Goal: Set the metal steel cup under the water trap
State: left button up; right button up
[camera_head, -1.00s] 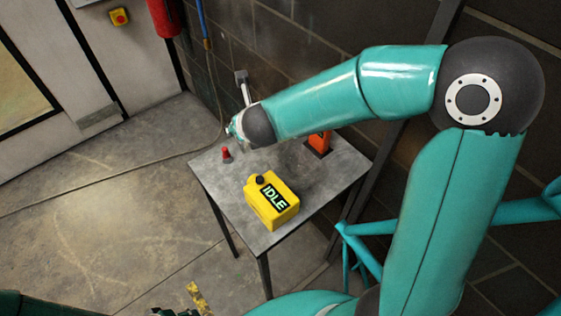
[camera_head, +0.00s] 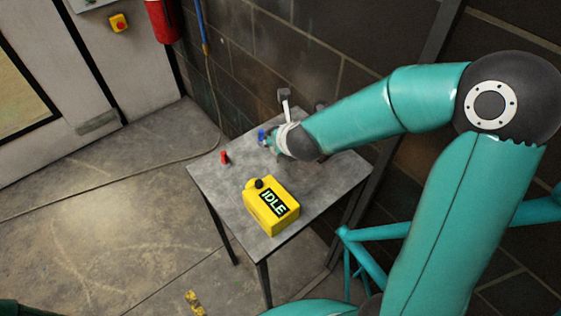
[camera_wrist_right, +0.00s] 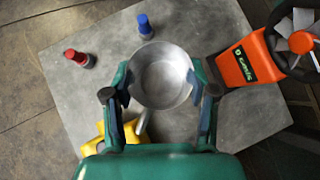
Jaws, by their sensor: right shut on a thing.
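In the right wrist view the round steel cup (camera_wrist_right: 162,75) is seen from above, its open mouth facing the camera. My right gripper (camera_wrist_right: 163,90) is shut on it, one finger on each side. I cannot tell whether the cup touches the table. In the head view my right gripper (camera_head: 275,141) is over the back of the table, and my wrist hides the cup.
The grey table (camera_head: 220,185) carries a yellow IDLE box (camera_head: 270,205), a red-capped bottle (camera_head: 224,157) and a blue-capped bottle (camera_head: 262,136). An orange device with a fan (camera_wrist_right: 250,62) is close right of the cup in the wrist view. A brick wall (camera_head: 270,50) stands behind.

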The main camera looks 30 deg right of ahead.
notch_tip(320, 180, down, 8)
jog(key=shift+f+b, duration=0.1)
jog(key=shift+b, duration=0.95)
jog(key=o, duration=1.3)
